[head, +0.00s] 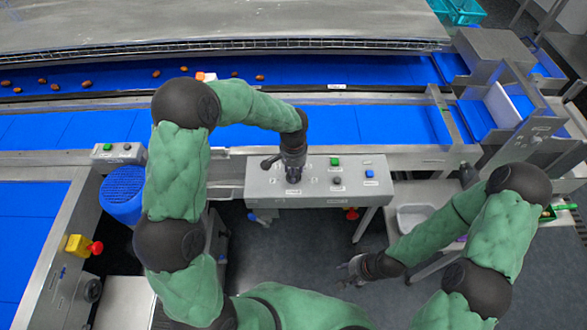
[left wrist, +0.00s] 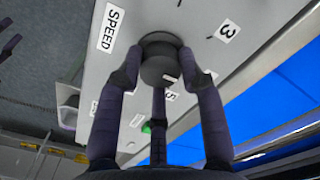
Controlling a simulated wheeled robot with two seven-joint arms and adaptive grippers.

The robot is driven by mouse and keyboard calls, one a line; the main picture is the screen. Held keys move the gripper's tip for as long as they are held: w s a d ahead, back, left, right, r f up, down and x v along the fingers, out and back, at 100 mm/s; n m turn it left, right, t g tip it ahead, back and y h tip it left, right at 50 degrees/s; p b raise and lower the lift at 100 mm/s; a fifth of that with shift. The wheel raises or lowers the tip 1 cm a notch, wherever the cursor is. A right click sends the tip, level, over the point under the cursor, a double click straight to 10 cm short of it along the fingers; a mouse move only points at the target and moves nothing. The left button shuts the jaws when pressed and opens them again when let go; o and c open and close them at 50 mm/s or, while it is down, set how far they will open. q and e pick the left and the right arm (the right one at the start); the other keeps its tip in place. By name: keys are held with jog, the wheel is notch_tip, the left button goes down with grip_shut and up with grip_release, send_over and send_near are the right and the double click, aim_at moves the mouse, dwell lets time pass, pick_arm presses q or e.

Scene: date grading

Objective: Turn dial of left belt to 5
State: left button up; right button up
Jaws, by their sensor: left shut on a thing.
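The grey control panel (head: 262,190) stands at the front of the blue belts in the head view. My left gripper (head: 293,176) reaches down onto it from above and hides its dial there. In the left wrist view the dark round dial (left wrist: 160,58) sits between the fingers of my left gripper (left wrist: 162,75), which is shut on it. A small light mark on the dial is on the side toward a label that looks like 5 (left wrist: 171,96). A label 3 (left wrist: 227,31) and a SPEED label (left wrist: 110,27) are nearby. My right gripper (head: 345,274) is open and empty, low over the floor.
Green (head: 334,161) and blue (head: 369,173) buttons are on the panel right of my left gripper. Several dates (head: 85,84) lie on the far blue belt. A yellow box with a red knob (head: 80,245) is at left. A grey bin (head: 415,217) stands right.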

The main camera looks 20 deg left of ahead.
pick_arm(q)
jog(key=m, duration=0.2)
jog(key=m+p, duration=0.1)
jog(key=m, duration=0.2)
jog(key=shift+w+r+m+p, duration=0.3)
jog(key=shift+p, duration=0.1)
jog(key=shift+m+p, duration=0.7)
jog(key=shift+m, duration=1.4)
jog(key=shift+d+f, duration=0.1)
jog(key=o, duration=1)
jog(key=shift+o, duration=0.7)
jog(key=shift+s+d+f, duration=0.1)
